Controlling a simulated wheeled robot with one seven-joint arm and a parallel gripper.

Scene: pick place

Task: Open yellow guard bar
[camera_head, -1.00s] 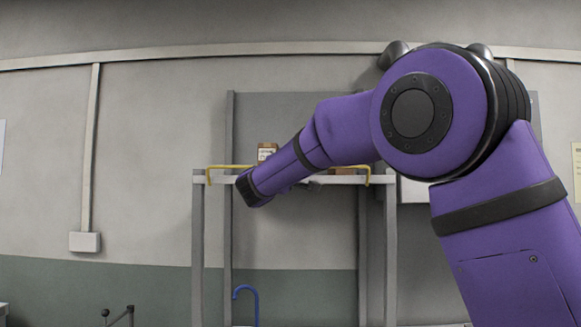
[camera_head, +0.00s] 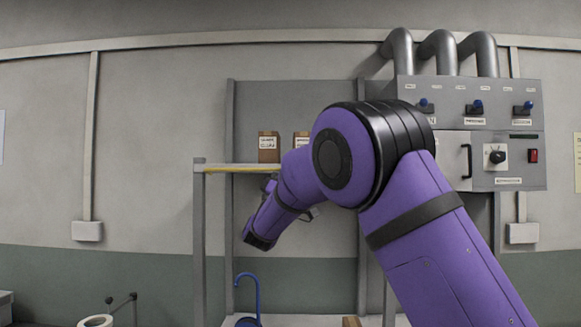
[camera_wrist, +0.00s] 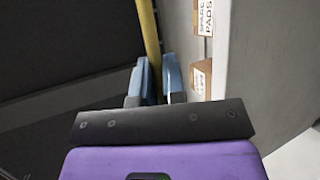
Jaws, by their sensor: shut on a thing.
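The yellow guard bar (camera_head: 240,170) runs along the front edge of the upper shelf in the head view; its right part is hidden behind my arm. In the wrist view the bar (camera_wrist: 150,35) runs down from the top edge to between the blue fingers of my gripper (camera_wrist: 159,80). My gripper is shut on the bar. In the head view my arm covers the fingers, so the grip does not show there.
Two brown boxes (camera_head: 269,147) (camera_head: 301,141) stand on the upper shelf (camera_head: 199,165) behind the bar. A grey control panel (camera_head: 470,105) with blue-knobbed levers is on the right. A blue hooked handle (camera_head: 250,287) stands on the lower shelf.

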